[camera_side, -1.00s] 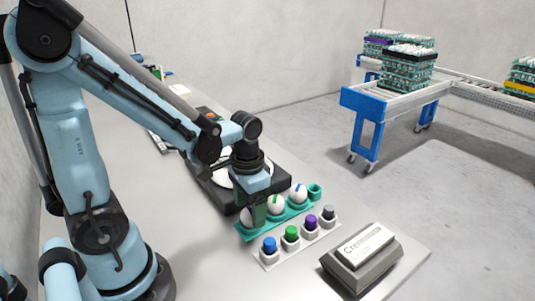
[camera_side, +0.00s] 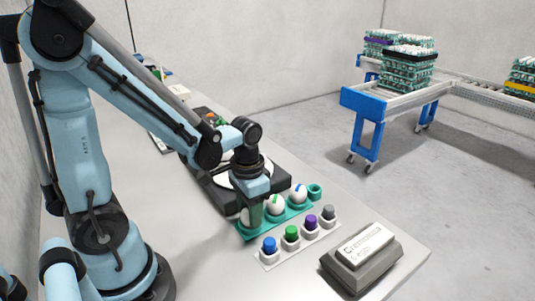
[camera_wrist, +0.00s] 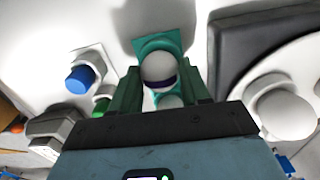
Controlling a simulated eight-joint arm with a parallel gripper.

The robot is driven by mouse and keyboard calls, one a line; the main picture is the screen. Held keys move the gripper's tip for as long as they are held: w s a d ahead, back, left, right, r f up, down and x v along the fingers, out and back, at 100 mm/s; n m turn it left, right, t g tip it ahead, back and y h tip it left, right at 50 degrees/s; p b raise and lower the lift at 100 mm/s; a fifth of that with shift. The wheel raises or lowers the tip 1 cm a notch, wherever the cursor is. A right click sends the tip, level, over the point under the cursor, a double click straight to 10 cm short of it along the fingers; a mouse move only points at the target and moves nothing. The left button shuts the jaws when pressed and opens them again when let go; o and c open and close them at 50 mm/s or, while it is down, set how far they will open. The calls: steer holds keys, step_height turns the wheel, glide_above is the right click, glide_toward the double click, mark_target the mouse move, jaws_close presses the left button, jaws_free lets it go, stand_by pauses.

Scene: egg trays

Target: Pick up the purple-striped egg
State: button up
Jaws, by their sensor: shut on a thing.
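The purple-striped egg (camera_wrist: 158,68), white with a dark purple band, sits between the green fingers of my gripper (camera_wrist: 161,82) in the wrist view. My gripper is shut on it. In the side view my gripper (camera_side: 251,212) is at the near-left end of the teal egg tray (camera_side: 243,234), and the white egg (camera_side: 244,215) shows beside the finger. Whether the egg is clear of its cup cannot be told. Two other eggs stand in the tray, one with a green mark (camera_side: 276,204) and one with a blue mark (camera_side: 299,193). The far-right cup (camera_side: 315,191) is empty.
A white rack (camera_side: 270,258) with blue, green, purple and grey caps stands in front of the tray. A grey sign block (camera_side: 362,262) is at right. A black device with a white plate (camera_side: 222,178) lies behind. Stacked trays (camera_side: 407,70) stand on a far conveyor.

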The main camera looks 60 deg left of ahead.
steer(key=shift+r, duration=0.2)
steer(key=shift+r, duration=0.5)
steer(key=r, duration=0.3)
steer(key=shift+s+d+r, duration=0.1)
steer(key=shift+s+d, duration=0.05)
steer(key=shift+d, duration=0.15)
steer(key=s+d+r, duration=0.4)
steer(key=d+r, duration=0.2)
steer(key=d, duration=0.4)
steer(key=w+a+r+n, duration=0.3)
steer(key=w+a+n, duration=0.2)
steer(key=w+a, duration=0.65)
steer(key=w+a+f+n, duration=0.1)
steer(key=w+a+n, duration=0.35)
steer(key=a, duration=1.05)
steer(key=shift+m, duration=0.25)
steer(key=shift+w+a+f, duration=0.1)
steer(key=shift+w+f, duration=0.1)
steer(key=shift+f, duration=1.4)
steer(key=shift+w+a+f, duration=0.1)
steer(key=shift+w+f, duration=0.05)
steer(key=shift+f, duration=1.4)
steer(key=shift+f, duration=0.6)
